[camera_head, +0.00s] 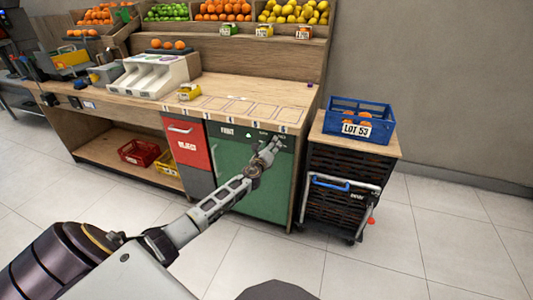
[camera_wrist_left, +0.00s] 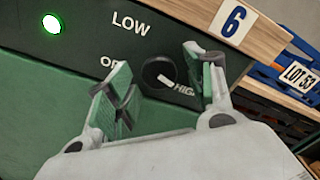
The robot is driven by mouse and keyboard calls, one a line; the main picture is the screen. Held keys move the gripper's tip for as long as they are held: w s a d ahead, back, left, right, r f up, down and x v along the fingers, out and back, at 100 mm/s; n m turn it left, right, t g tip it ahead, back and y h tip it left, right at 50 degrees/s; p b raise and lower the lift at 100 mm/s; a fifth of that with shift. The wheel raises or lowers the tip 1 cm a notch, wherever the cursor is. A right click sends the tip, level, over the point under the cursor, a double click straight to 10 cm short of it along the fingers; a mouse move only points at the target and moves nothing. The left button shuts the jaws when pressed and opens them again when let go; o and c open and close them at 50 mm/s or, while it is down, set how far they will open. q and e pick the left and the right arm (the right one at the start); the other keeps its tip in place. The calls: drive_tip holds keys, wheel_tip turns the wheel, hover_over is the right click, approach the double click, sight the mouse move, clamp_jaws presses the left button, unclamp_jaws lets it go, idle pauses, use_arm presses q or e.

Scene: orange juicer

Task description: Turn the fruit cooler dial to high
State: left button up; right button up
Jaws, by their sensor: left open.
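The fruit cooler (camera_head: 250,175) is a green cabinet under the counter, with a dark control strip along its top. In the left wrist view the dial (camera_wrist_left: 153,70) is a round black knob with a white mark on its lower right, on the side of the HIGH lettering. LOW stands above it to the left; the OFF label is partly hidden by a finger. My left gripper (camera_wrist_left: 162,88) is open, its fingers on either side of the dial; contact cannot be told. In the head view my left gripper (camera_head: 272,150) is at the strip's right end and hides the dial.
A lit green lamp (camera_wrist_left: 52,24) is left of LOW. The counter edge (camera_wrist_left: 222,25) overhangs the strip just above. A cart with a blue crate (camera_head: 359,124) stands close on the right. A red reject bin (camera_head: 186,144) is left of the cooler. Open floor lies in front.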

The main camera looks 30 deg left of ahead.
use_arm(q)
drive_tip(key=v, duration=1.2)
idle(0.6)
idle(0.8)
